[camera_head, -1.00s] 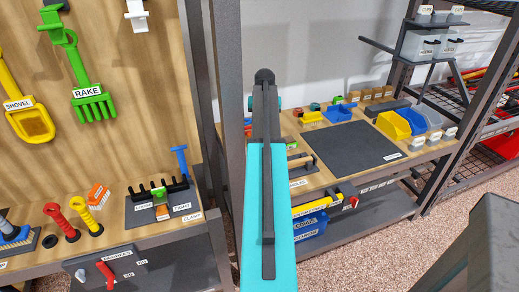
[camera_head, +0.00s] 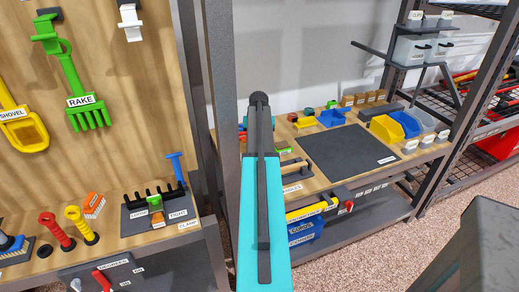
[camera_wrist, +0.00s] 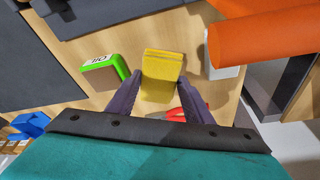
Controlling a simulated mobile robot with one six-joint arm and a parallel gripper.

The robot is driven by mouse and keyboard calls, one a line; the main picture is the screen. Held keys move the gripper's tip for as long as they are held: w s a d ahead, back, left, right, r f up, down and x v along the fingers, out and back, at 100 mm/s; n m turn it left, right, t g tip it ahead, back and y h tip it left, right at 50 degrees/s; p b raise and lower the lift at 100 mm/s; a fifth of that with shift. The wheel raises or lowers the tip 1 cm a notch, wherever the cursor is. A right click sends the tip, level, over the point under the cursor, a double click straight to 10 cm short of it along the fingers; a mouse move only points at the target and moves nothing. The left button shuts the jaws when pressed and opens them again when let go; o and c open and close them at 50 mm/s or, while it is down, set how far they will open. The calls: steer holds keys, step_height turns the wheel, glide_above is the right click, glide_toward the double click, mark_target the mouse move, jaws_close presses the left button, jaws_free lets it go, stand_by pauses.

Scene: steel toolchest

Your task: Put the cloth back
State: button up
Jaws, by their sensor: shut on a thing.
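A yellow folded cloth (camera_wrist: 162,70) sits between the fingers of my gripper (camera_wrist: 158,88) in the wrist view. The gripper is shut on it, with one dark finger against each side. A pale wooden surface lies beneath it. In the head view my turquoise arm reaches away over the bench, and the gripper and the cloth are hidden behind it.
In the wrist view, a green-topped labelled block (camera_wrist: 104,72) lies left of the cloth. A large orange cylinder (camera_wrist: 265,36) is at the right. A red object (camera_wrist: 190,116) shows below.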

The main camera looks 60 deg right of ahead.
steer(key=shift+f, duration=0.1)
steer(key=shift+f, duration=1.85)
steer(key=o, duration=0.9)
steer(key=shift+o, duration=0.2)
steer(key=shift+p, duration=0.3)
steer(key=shift+b+v, duration=0.7)
steer(key=shift+v, duration=5.35)
steer(key=shift+r, duration=0.1)
